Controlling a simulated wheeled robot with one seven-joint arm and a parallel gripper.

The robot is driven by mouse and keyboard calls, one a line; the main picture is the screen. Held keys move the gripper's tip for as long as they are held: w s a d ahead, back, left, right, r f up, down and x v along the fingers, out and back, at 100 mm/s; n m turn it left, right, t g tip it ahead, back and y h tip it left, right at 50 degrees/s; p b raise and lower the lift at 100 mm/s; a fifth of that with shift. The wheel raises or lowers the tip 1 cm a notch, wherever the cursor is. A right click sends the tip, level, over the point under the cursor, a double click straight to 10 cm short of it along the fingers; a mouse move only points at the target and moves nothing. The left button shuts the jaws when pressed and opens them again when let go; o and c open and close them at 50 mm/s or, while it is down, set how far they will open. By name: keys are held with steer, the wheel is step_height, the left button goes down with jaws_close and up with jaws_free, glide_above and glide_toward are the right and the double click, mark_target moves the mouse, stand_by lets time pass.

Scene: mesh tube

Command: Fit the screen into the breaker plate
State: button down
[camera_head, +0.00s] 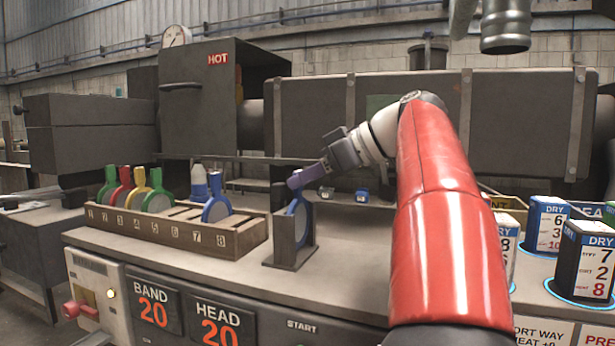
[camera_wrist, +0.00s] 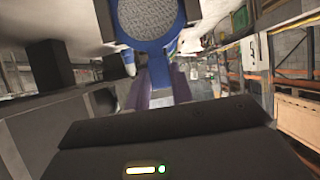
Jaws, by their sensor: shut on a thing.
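My gripper (camera_head: 297,182) is shut on the handle of a blue-rimmed round screen (camera_head: 301,217). The grey mesh disc and blue ring of this screen (camera_wrist: 150,22) fill the top of the wrist view, with the handle between my purple fingers (camera_wrist: 160,88). The screen hangs handle-up at a dark upright stand (camera_head: 292,256), which looks like the breaker plate's holder. The screen's lower part overlaps the stand in the head view. I cannot tell how deep it sits or whether it touches, and no separate breaker plate is clear.
A wooden rack (camera_head: 190,236) with numbered slots stands left, holding green, red, yellow and blue screens. Labelled DRY canisters (camera_head: 585,262) stand at right. A dark machine with a HOT box (camera_head: 198,98) is behind.

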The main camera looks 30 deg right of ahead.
steer(key=shift+f+b, duration=0.55)
steer(key=shift+f, duration=0.15)
steer(key=c, duration=1.1)
jaws_free()
steer(key=shift+c, duration=0.2)
